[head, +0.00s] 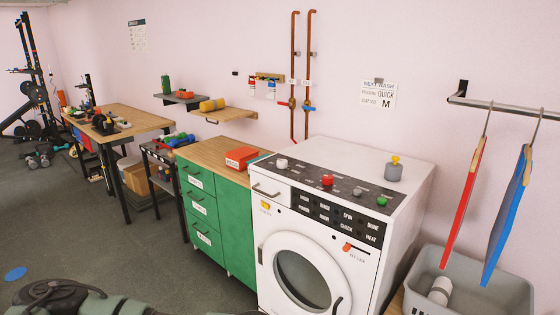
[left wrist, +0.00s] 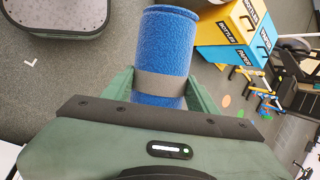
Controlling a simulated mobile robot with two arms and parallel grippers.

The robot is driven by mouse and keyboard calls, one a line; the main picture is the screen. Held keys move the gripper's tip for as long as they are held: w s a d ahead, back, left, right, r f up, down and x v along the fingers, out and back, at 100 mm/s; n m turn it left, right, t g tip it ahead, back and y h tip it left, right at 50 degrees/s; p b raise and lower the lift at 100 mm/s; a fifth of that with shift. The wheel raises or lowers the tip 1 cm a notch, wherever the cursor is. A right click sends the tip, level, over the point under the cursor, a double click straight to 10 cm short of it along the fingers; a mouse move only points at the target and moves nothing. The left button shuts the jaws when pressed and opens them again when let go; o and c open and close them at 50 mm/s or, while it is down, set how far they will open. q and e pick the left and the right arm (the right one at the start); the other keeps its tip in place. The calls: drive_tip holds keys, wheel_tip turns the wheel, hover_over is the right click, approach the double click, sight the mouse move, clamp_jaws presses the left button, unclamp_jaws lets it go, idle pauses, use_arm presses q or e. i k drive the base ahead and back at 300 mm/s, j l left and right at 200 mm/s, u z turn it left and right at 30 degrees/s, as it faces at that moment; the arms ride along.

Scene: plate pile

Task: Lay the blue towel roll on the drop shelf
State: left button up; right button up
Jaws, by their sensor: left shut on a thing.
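The blue towel roll (left wrist: 165,42), with a grey band around it, is between the green fingers of my left gripper (left wrist: 160,84) in the left wrist view. The gripper is shut on it, and the roll sticks out past the fingers. The roll does not show in the head view. Two wall shelves show in the head view: a dark grey one (head: 177,97) with a green item on it, and a wooden one (head: 232,113) with a yellow roll (head: 212,104). I cannot tell which is the drop shelf. My right gripper is not in view.
A green cabinet (head: 231,209) with a red box (head: 242,157) on top stands beside a white washing machine (head: 352,229). A low cart (head: 161,161) and a workbench (head: 124,122) stand at left. Open grey floor (head: 110,248) lies in front.

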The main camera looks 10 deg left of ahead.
sight(226, 114)
drive_tip(key=i+j+u, duration=0.3)
drive_tip(key=u, duration=0.15)
drive_tip(key=i+j+u, duration=0.1)
drive_tip(key=i+u, duration=0.8)
drive_tip(key=i+l+u, duration=0.4)
drive_tip(key=i+z, duration=0.15)
drive_tip(key=i, duration=0.4)
drive_tip(key=i+j+z, duration=0.2)
drive_tip(key=i, duration=0.35)
drive_tip(key=i+z, duration=0.15)
drive_tip(key=i, duration=0.35)
drive_tip(key=i+j+z, duration=0.15)
drive_tip(key=i+j, duration=0.15)
drive_tip(key=i, duration=0.25)
drive_tip(key=i+l+z, duration=0.1)
drive_tip(key=i+z, duration=0.65)
drive_tip(key=z, duration=0.2)
drive_tip(key=i+j+z, duration=0.2)
drive_tip(key=i+z, duration=0.15)
drive_tip(key=z, duration=0.15)
